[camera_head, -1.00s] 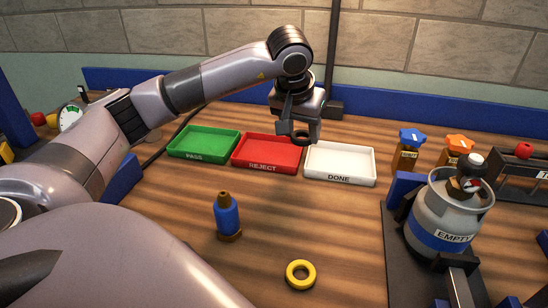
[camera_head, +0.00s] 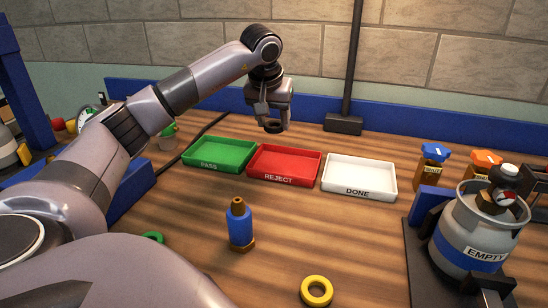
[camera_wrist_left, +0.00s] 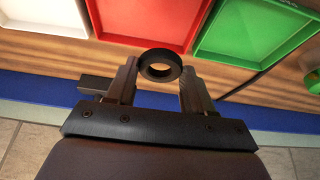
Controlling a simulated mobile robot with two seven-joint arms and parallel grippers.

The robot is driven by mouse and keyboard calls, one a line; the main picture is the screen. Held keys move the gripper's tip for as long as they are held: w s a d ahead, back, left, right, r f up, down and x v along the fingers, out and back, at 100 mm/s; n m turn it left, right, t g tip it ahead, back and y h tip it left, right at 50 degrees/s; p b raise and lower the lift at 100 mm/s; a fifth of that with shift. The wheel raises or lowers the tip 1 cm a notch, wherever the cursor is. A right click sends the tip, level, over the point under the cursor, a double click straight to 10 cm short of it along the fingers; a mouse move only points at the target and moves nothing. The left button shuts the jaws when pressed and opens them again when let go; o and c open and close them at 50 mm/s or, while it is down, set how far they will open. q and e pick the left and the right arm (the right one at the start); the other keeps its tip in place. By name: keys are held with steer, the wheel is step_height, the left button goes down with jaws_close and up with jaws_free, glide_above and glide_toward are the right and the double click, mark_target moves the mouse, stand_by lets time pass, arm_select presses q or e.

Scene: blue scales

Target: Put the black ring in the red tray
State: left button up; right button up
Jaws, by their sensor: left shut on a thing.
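The black ring (camera_wrist_left: 161,66) is between the fingers of my left gripper (camera_wrist_left: 158,82), which is shut on it. In the head view my left gripper (camera_head: 273,124) holds the black ring (camera_head: 274,127) above the back of the table. The red tray (camera_head: 283,169), marked REJECT, sits in the middle of a row of three trays and looks empty. In the left wrist view the red tray (camera_wrist_left: 150,18) lies beyond the ring, which appears off the tray's back edge. My right gripper is not in view.
The green tray (camera_head: 219,156) and white tray (camera_head: 358,180) flank the red one. A blue bottle (camera_head: 240,225) and a yellow ring (camera_head: 316,291) stand in front. A grey gas cylinder (camera_head: 466,238) is at right. A dark post (camera_head: 348,85) rises behind the trays.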

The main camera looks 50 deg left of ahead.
arm_select(q)
glide_toward(275, 165)
steer(key=x, duration=0.5)
steer(key=shift+w+a+b, duration=0.25)
steer(key=shift+w+b, duration=0.05)
steer(key=shift+f, duration=0.15)
steer(key=shift+f, duration=0.4)
steer(key=o, duration=1)
steer(key=v, duration=1.3)
steer(key=shift+w+p, duration=0.15)
steer(key=shift+p, duration=0.2)
